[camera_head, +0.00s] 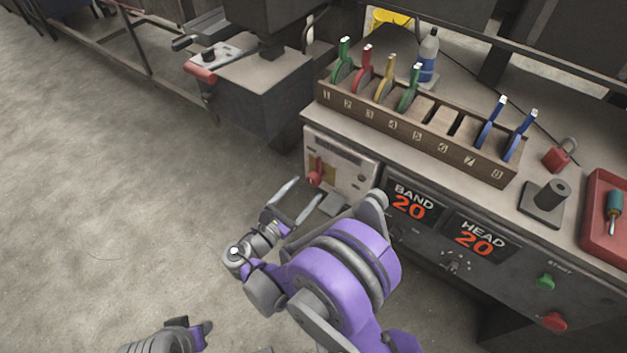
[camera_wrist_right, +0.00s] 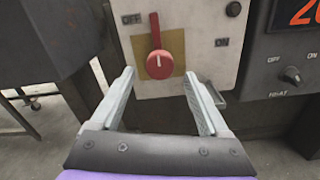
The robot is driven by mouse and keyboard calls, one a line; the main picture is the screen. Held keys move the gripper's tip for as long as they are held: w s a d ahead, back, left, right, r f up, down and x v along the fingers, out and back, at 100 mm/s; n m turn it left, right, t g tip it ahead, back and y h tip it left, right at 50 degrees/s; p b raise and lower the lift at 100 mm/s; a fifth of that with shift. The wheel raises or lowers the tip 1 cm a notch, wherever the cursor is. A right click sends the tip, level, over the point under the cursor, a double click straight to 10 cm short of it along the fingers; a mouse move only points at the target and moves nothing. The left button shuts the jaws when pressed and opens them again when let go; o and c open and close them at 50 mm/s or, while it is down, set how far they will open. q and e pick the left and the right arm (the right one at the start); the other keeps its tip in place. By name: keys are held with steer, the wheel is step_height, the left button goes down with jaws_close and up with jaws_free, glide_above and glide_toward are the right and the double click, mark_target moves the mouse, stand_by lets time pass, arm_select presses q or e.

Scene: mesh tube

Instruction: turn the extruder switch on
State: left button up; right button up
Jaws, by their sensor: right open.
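The extruder switch (camera_wrist_right: 159,62) is a red rotary knob on a yellow plate, on the pale front panel (camera_wrist_right: 195,55). Its handle points up, leaning slightly left, nearer the OFF label than the ON label at right. In the head view the switch (camera_head: 315,178) sits on the panel at the bench's left end. My right gripper (camera_head: 309,188) is open and empty in front of the panel. In the right wrist view its two fingers (camera_wrist_right: 160,76) stand apart either side of the knob's lower part, without visible contact. Part of my left arm (camera_head: 180,338) shows at the bottom edge; its jaws are unclear.
The BAND and HEAD displays (camera_head: 410,203) are right of the switch panel. A wooden rack (camera_head: 420,135) with coloured tools stands on the bench above. A small grey ledge (camera_wrist_right: 219,96) sticks out below the panel at right. Open floor lies left.

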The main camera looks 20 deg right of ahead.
mark_target(311, 184)
steer(key=x, duration=0.5)
jaws_close()
stand_by(0.3)
